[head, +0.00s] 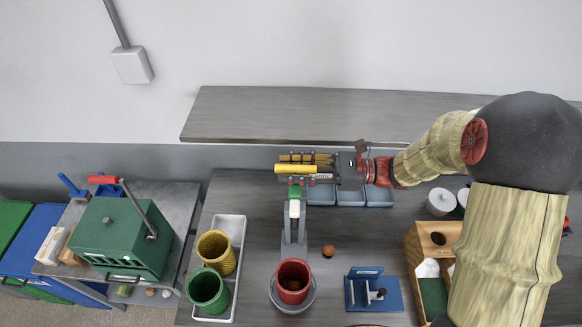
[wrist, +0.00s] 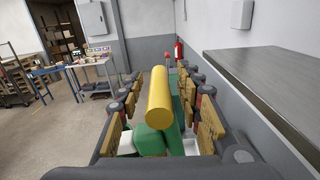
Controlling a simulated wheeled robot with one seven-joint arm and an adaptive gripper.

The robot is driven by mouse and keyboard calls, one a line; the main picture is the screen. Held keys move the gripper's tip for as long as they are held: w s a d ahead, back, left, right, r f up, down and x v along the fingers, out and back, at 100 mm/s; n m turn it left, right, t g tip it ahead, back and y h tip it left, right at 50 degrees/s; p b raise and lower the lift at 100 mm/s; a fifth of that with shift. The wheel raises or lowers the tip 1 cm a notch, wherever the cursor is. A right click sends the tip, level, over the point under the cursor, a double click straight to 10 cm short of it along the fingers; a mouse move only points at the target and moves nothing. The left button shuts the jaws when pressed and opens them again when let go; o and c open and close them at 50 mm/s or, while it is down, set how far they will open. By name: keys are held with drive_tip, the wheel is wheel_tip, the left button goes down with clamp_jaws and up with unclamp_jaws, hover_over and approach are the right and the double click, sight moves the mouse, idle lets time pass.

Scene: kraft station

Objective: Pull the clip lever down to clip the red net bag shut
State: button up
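The clipper (head: 293,235) is a grey stand with a green and white head. A yellow cylindrical handle (head: 296,168), which looks like the clip lever's grip, sits at its top. The red net bag (head: 292,276) stands upright in a round grey dish in front of the stand; its mouth looks open. My gripper (head: 292,168) reaches in from the right, pointing left, at the yellow handle. In the wrist view the fingers are spread on both sides of the yellow handle (wrist: 159,98), with gaps visible. Green clipper parts (wrist: 152,139) show below it. The bag is not clear in the wrist view.
A white tray (head: 238,223) holds a yellow net bag (head: 217,252) and a green one (head: 207,290). A brown ball (head: 328,251), blue fixture (head: 373,292) and wooden box (head: 412,243) stand rightward. Blue-grey bins (head: 350,196) sit behind; a grey shelf (head: 300,112) overhangs the back.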

clamp_jaws()
idle(0.5)
idle(0.4)
